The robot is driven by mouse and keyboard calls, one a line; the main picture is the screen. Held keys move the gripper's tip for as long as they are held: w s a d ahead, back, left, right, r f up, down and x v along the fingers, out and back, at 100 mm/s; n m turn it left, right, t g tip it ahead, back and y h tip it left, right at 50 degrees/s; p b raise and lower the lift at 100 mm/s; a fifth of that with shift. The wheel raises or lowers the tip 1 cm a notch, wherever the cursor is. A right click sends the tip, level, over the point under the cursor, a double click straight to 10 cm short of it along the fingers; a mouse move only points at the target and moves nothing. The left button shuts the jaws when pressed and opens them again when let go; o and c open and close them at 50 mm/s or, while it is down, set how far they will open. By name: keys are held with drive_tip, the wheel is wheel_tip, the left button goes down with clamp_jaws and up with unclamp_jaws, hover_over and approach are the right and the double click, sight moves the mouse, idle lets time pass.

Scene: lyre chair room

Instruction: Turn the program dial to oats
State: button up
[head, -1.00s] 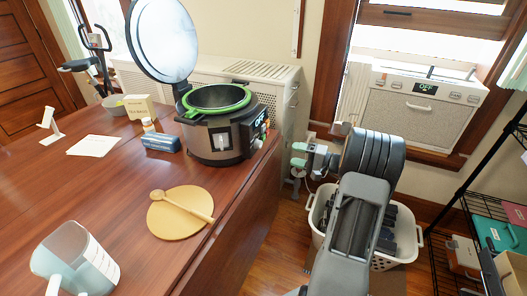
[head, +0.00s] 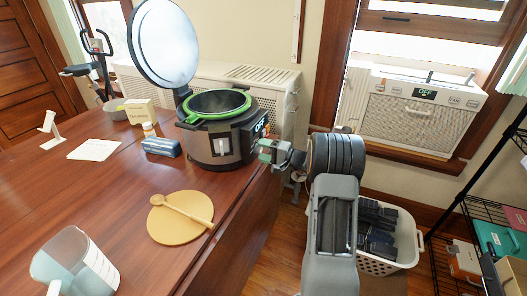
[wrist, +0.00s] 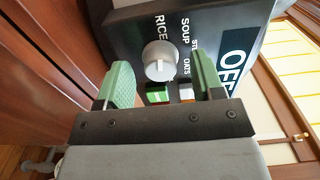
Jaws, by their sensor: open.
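The multicooker (head: 218,143) stands on the wooden table with its lid raised. Its front panel faces right, towards my arm. In the wrist view the grey program dial (wrist: 160,60) sits on the black panel, with the labels RICE, SOUP, a partly hidden one and OATS (wrist: 187,66) around it. The display (wrist: 235,65) reads OFF. A green button and an orange-and-white one lie below the dial. My gripper (wrist: 162,82) is open, its green fingers on either side of the dial and apart from it. In the head view my gripper (head: 267,151) is close to the panel.
A wooden spoon lies on a round yellow board (head: 172,226); a clear jug (head: 75,262) is at the front left. A blue packet (head: 161,147) lies beside the cooker. A white basket (head: 407,240) stands on the floor behind my arm.

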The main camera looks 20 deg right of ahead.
drive_tip(key=shift+c, duration=0.2)
drive_tip(key=c, duration=0.9)
drive_tip(key=shift+o, duration=0.2)
